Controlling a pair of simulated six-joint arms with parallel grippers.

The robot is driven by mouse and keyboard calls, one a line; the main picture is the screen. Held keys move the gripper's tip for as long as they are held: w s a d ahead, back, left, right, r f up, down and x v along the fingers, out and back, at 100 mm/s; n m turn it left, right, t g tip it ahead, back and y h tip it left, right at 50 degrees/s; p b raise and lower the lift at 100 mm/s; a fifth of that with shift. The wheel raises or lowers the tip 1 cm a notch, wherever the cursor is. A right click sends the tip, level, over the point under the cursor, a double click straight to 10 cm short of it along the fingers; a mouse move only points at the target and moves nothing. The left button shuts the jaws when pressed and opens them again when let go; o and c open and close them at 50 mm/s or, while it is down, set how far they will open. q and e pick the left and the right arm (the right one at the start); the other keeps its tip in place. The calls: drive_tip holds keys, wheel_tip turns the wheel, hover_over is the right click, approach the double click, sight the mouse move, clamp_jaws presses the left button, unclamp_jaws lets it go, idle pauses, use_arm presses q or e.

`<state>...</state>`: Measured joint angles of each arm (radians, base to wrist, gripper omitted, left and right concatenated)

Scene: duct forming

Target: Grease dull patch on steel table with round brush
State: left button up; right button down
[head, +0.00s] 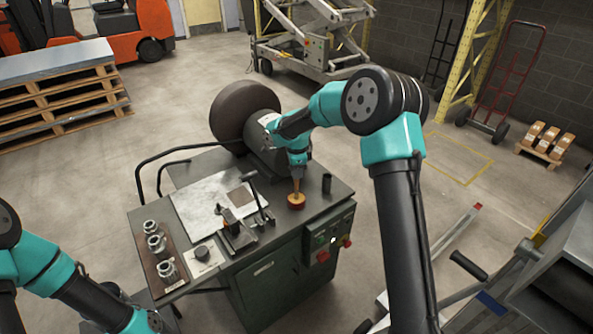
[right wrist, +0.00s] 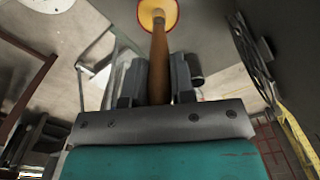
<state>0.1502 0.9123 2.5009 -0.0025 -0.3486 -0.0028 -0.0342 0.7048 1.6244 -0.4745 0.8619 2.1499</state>
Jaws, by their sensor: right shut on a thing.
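The round brush has a wooden handle and a round red-rimmed head (head: 296,201); it also shows in the right wrist view, with a yellowish head face (right wrist: 158,14). My right gripper (head: 298,170) is shut on the handle, which runs between its fingers in the right wrist view (right wrist: 158,75). The brush head is low at the machine top's right part; I cannot tell whether it touches. A pale steel plate (head: 195,200) lies left of it, with a dull brownish square patch (head: 243,196) near its right side. My left arm is at the lower left, its fingers out of sight.
A clamp-like tool with upright levers (head: 235,234) stands between patch and front edge. A dark cup (head: 326,183) stands right of the brush. Metal fittings (head: 157,243) stand on a brown board at left. A large drum (head: 236,112) rises behind.

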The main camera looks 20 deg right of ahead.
drive_tip(key=shift+s+f, duration=0.1)
drive_tip(key=shift+r, duration=3.6)
drive_tip(key=shift+s+a+r+n, duration=0.25)
drive_tip(key=shift+a+r+n, duration=0.15)
drive_tip(key=shift+n, duration=0.3)
drive_tip(key=s+a+r+n, duration=0.7)
drive_tip(key=s+r+n, duration=0.2)
drive_tip(key=n, duration=1)
drive_tip(key=shift+s+a+r, duration=0.25)
drive_tip(key=shift+s+r, duration=0.15)
drive_tip(key=shift+s, duration=0.2)
